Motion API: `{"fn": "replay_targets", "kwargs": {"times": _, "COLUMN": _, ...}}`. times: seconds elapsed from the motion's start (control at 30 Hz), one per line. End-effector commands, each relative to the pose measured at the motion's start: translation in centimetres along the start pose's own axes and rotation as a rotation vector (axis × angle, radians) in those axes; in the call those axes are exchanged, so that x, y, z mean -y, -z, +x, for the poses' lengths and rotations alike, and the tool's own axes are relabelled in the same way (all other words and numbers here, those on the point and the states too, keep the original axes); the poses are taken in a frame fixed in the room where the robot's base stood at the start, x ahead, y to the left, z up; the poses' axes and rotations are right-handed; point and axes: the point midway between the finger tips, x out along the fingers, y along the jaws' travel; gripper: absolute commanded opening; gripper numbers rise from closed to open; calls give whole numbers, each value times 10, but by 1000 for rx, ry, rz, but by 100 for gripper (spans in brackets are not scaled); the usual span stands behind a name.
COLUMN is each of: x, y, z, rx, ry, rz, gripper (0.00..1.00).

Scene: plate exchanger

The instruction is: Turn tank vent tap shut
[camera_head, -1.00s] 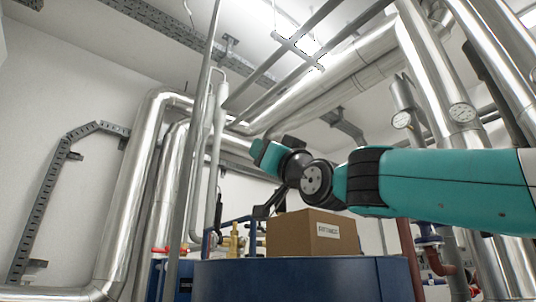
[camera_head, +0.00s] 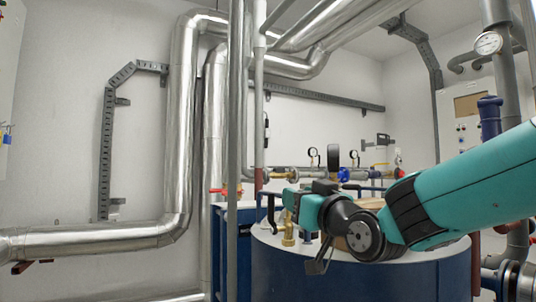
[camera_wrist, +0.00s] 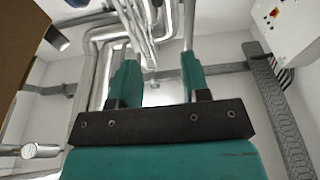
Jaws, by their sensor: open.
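My gripper (camera_head: 290,203) is held above the near left part of the blue tank (camera_head: 345,282), pointing left. In the wrist view its two teal fingers (camera_wrist: 159,68) are apart, with nothing between them. A brass fitting (camera_head: 288,233) stands upright on the tank's pale top, just below the gripper in the head view. It may be the vent tap; its handle and turn position are not clear. A dark bent pipe (camera_head: 269,208) stands just left of the gripper. I cannot tell whether the gripper touches either.
A cardboard box (camera_wrist: 18,48) is close at the left in the wrist view and mostly hidden behind my arm in the head view. A grey vertical pipe (camera_head: 236,130) and a red handle (camera_head: 218,190) are left of the tank. Gauges (camera_head: 313,154) and pipework stand behind.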

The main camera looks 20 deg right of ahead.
Motion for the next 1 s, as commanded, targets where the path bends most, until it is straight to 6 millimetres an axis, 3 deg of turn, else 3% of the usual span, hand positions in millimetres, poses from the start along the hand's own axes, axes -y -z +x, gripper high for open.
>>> {"fn": "replay_targets", "kwargs": {"times": 0.03, "x": 0, "y": 16, "z": 0, "rx": 42, "ry": -2, "rz": 2, "gripper": 43}}
{"fn": "replay_targets", "kwargs": {"times": 0.3, "x": 3, "y": 4, "z": -31, "rx": 182, "ry": -7, "rz": 15, "gripper": 43}}
{"fn": "replay_targets", "kwargs": {"times": 0.5, "x": 4, "y": -3, "z": -40, "rx": 214, "ry": -10, "rz": 18, "gripper": 43}}
{"fn": "replay_targets", "kwargs": {"times": 0.9, "x": 3, "y": -5, "z": -11, "rx": 220, "ry": -13, "rz": 20, "gripper": 43}}
{"fn": "replay_targets", "kwargs": {"times": 1.0, "x": 3, "y": -10, "z": 9, "rx": 216, "ry": -11, "rz": 19, "gripper": 43}}
